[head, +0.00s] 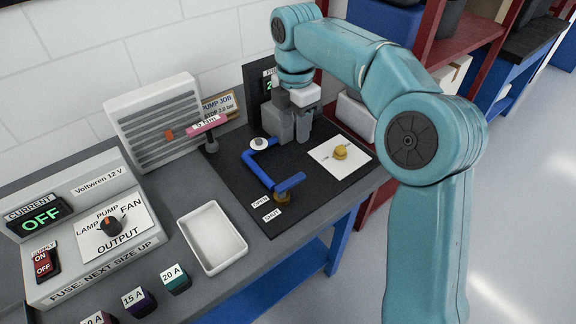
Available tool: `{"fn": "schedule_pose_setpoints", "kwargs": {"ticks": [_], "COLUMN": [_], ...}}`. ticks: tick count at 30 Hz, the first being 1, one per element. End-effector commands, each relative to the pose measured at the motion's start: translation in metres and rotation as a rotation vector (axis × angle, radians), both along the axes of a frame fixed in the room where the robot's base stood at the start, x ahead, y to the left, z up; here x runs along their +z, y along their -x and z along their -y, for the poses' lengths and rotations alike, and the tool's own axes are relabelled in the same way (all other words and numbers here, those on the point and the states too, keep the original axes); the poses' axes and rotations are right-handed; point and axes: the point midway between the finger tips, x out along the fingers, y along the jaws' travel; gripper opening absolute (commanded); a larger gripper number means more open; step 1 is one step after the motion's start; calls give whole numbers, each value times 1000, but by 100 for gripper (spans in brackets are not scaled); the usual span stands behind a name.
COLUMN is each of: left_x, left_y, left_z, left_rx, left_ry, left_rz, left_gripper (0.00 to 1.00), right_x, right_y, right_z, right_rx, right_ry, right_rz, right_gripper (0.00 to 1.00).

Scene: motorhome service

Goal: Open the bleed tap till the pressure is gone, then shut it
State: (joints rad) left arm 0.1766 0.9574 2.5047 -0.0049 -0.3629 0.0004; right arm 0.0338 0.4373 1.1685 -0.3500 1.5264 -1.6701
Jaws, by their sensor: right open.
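The bleed tap has a blue lever (289,183) on a brass body (282,197), at the front of the black mat. The lever slants toward the upper right. Labels OPEN (261,203) and SHUT (272,216) lie to its left; I cannot tell which state the tap is in. A blue pipe (257,172) runs behind it. The pressure display (268,84) at the back is mostly hidden by my right arm; only a green "2" shows. My right gripper (295,139) is open, pointing down behind the tap and apart from it. My left gripper is out of view.
A brass knob (340,152) sits on a white card (325,165) to the right. An empty white tray (212,238), a power supply (83,225) reading OFF and several fuses (175,279) are at the left.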

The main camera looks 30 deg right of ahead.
Motion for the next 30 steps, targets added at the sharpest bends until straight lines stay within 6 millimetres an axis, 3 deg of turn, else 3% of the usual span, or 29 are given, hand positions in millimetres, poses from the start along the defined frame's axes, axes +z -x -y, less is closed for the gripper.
{"fn": "schedule_pose_setpoints", "kwargs": {"ticks": [5,8,21,30], "left_x": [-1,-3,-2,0], "left_y": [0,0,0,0], "left_z": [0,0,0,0], "left_rx": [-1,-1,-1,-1], "left_ry": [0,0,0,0], "left_rz": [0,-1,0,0], "left_gripper": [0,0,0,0], "right_x": [-6,-21,-122,-160], "right_y": [5,8,11,8], "right_z": [1,1,2,2], "right_rx": [-2,-1,-1,-2], "right_ry": [0,0,-1,0], "right_rz": [0,-3,-5,-1], "right_gripper": [49,49,49,49]}}
